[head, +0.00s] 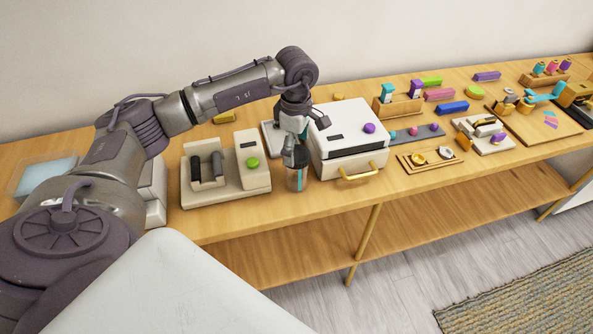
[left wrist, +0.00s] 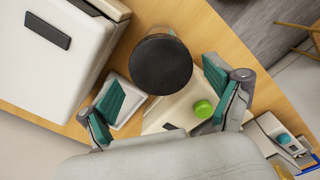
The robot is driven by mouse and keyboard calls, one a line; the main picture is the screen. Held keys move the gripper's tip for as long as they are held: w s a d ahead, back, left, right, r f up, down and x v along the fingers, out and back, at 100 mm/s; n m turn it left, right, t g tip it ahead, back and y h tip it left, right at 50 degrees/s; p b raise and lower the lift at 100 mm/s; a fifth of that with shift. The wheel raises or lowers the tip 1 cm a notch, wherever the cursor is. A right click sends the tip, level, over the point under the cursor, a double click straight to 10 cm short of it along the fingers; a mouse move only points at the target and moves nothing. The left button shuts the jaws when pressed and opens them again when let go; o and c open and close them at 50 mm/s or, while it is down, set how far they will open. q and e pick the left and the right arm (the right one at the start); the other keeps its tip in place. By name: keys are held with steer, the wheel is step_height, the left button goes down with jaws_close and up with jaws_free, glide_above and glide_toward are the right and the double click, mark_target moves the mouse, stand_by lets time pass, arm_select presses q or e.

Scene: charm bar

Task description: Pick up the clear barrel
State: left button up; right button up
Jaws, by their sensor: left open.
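The clear barrel (head: 296,181) stands upright on the wooden counter, in front of the left side of a white box-shaped machine. Its round black lid (left wrist: 161,64) shows from above in the left wrist view. My left gripper (head: 295,139) points down over the barrel in the head view, hiding part of its top. In the left wrist view, the open teal-padded fingers of the gripper (left wrist: 164,82) lie on either side of the lid, with gaps at both sides. Whether the fingers reach below the lid is hard to tell. My right gripper is not in view.
The white machine (head: 348,131) with a gold handle stands close at the right of the barrel. A beige device with a green button (head: 252,162) stands at its left. The counter's front edge (head: 330,211) is near. Trays and coloured blocks fill the counter further right.

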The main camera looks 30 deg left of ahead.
mark_target(297, 154)
arm_select(q)
step_height(297, 154, down, 4)
steer(key=shift+d+r+p, duration=0.15)
steer(key=shift+p, duration=0.8)
steer(key=shift+f, duration=0.6)
steer(key=c, duration=1.2)
steer(key=shift+o, duration=0.2)
steer(key=shift+r, duration=0.1)
